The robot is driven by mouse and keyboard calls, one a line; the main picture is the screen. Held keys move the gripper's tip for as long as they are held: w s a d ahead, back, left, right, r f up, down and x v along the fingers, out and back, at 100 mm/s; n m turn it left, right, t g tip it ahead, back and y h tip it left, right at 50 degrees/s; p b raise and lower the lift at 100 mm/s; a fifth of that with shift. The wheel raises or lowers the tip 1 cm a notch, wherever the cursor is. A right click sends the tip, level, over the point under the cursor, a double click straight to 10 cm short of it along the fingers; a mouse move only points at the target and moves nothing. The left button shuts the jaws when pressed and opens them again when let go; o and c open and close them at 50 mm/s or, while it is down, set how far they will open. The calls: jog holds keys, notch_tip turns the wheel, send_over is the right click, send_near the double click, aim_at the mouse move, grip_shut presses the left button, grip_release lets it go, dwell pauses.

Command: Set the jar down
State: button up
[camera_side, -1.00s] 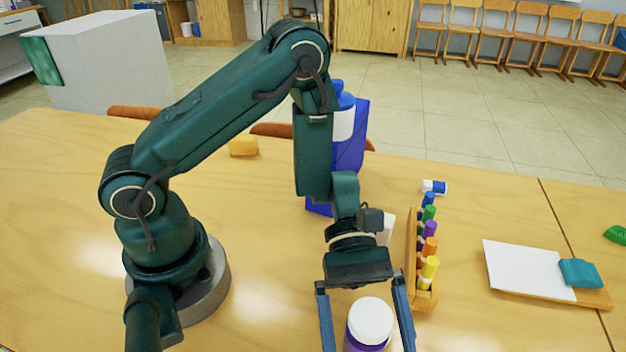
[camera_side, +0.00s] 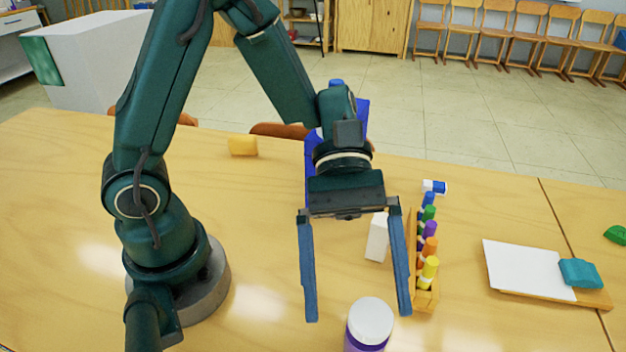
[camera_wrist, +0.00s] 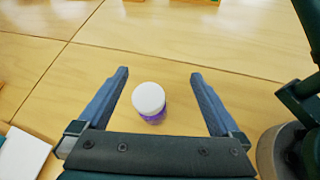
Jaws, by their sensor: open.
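The jar (camera_side: 368,328) has a white lid and a purple body. It stands upright on the table at the bottom of the side view, its lower part cut off by the frame edge. In the wrist view the jar (camera_wrist: 150,101) stands on the bare wood, seen between the two fingers. My gripper (camera_side: 358,316) is open and empty, with its blue fingers spread wide. It is raised above the jar and apart from it. In the wrist view my gripper (camera_wrist: 158,72) shows nothing between its fingers but the jar below.
A wooden rack of coloured markers (camera_side: 426,290) stands right of the gripper, with a small white box (camera_side: 377,237) beside it. A board with white paper (camera_side: 520,268) and a teal cloth (camera_side: 580,273) lies farther right. A yellow block (camera_side: 243,146) lies at the back. The table's left part is clear.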

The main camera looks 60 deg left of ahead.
jog(key=a+r+m+t+y, duration=0.2)
jog(key=a+m+t+y, duration=0.3)
jog(key=a, duration=0.3)
jog(key=a+r+m+t+y, duration=0.2)
jog(key=a+m+t+y, duration=0.3)
jog(key=a, duration=0.3)
jog(key=shift+s+r+m+t+y, duration=0.3)
jog(key=shift+s+m+t, duration=0.05)
jog(key=shift+m+t, duration=0.05)
jog(key=shift+r, duration=0.1)
